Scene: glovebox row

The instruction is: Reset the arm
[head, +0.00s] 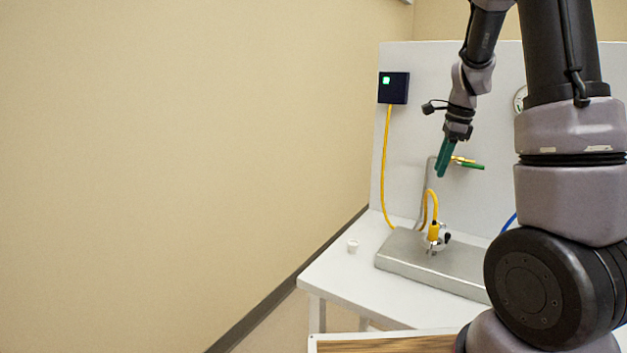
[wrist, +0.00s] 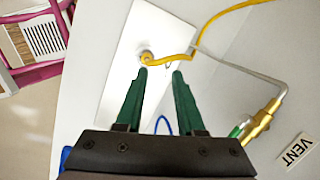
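My gripper (head: 442,160) has green fingers and hangs in the air in front of the white back panel, above the grey metal base. In the wrist view my gripper (wrist: 160,72) has its two fingers spread apart, with nothing between them. My arm rises on the right of the head view and hides part of the panel and bench.
A yellow hose (head: 387,170) runs from a dark box with a green light (head: 393,88). A yellow connector (head: 434,231) stands on the metal base (head: 400,253). A brass fitting (wrist: 262,120) sits near a VENT label (wrist: 296,151). A small white cap (head: 352,246) lies on the bench (head: 335,271).

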